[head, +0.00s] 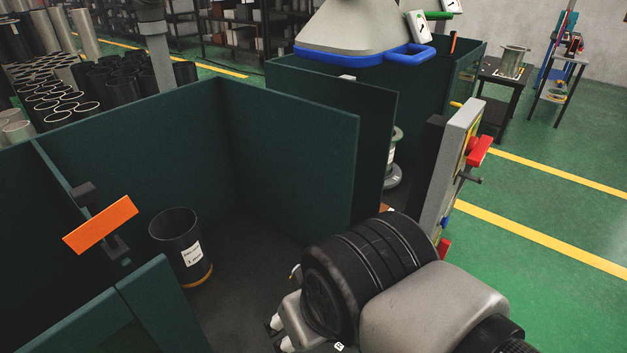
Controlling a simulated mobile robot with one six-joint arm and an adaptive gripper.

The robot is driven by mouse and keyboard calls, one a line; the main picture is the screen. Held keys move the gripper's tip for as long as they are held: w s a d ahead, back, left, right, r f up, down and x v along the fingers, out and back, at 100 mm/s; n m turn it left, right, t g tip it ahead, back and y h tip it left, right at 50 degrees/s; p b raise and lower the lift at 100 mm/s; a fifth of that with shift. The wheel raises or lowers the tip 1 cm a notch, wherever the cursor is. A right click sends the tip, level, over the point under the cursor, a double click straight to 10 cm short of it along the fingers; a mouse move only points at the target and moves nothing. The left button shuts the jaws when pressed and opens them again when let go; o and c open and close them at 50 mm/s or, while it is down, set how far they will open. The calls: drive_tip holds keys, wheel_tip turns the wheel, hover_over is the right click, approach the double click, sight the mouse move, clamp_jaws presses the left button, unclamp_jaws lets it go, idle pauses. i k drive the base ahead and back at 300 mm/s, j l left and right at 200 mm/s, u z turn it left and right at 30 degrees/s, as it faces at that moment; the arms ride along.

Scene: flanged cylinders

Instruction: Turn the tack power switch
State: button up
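A grey control panel (460,150) stands right of centre, seen nearly edge-on. A red switch handle (479,151) sticks out from its right face near the top. A smaller red part (443,248) shows low on the same panel. Which of these is the tack power switch I cannot read from here. My gripper (277,334) is at the bottom centre, left of and nearer than the panel, apart from the red handle. My wrist hides part of it and the frame's bottom edge is close, so its opening is unclear.
Dark green partition walls (290,150) form a booth at left and centre. A black bin (180,245) stands inside it, with an orange plate (100,225) to its left. A blue-rimmed hood (365,35) hangs above. Green floor (540,215) is clear right of the panel.

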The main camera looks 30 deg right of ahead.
sight(476, 150)
drive_tip(key=k+l+z, duration=0.15)
drive_tip(key=z, duration=0.3)
drive_tip(key=k+l+z, duration=0.1)
drive_tip(key=l+z, duration=0.3)
drive_tip(key=k+l+z, duration=0.1)
drive_tip(key=z, duration=0.35)
drive_tip(key=i+l+u, duration=0.2)
drive_tip(key=l, duration=0.3)
drive_tip(key=i+j, duration=0.05)
drive_tip(key=i, duration=0.05)
